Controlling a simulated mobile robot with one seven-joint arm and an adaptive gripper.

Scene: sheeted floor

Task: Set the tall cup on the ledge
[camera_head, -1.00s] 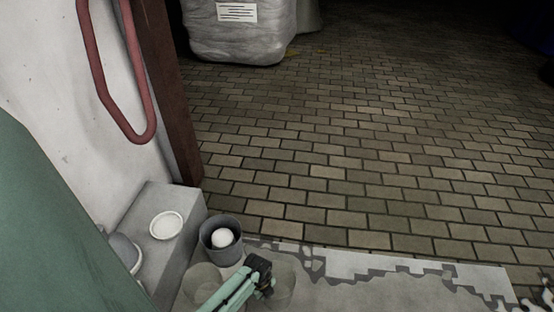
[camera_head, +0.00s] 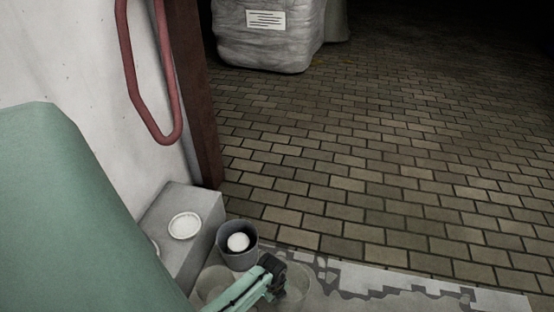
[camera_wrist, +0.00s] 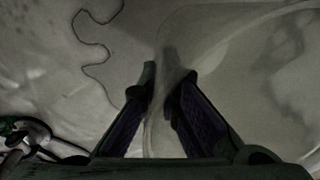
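The ledge (camera_head: 196,248) is a grey block against the wall at lower left in the head view. A clear, see-through cup (camera_head: 298,290) stands at the bottom of the head view, right of my gripper (camera_head: 273,268). I take it as the tall cup, but its height is hard to judge. In the wrist view, the fingers of my gripper (camera_wrist: 168,80) are close together on either side of the cup's clear wall (camera_wrist: 160,120). I cannot tell whether they press on it.
A white round dish (camera_head: 185,226) sits on the ledge. A dark grey pot (camera_head: 238,262) with a white ball (camera_head: 238,242) stands beside it. Another clear vessel (camera_head: 212,284) is left of my arm. A red rail (camera_head: 152,125) hangs on the wall.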

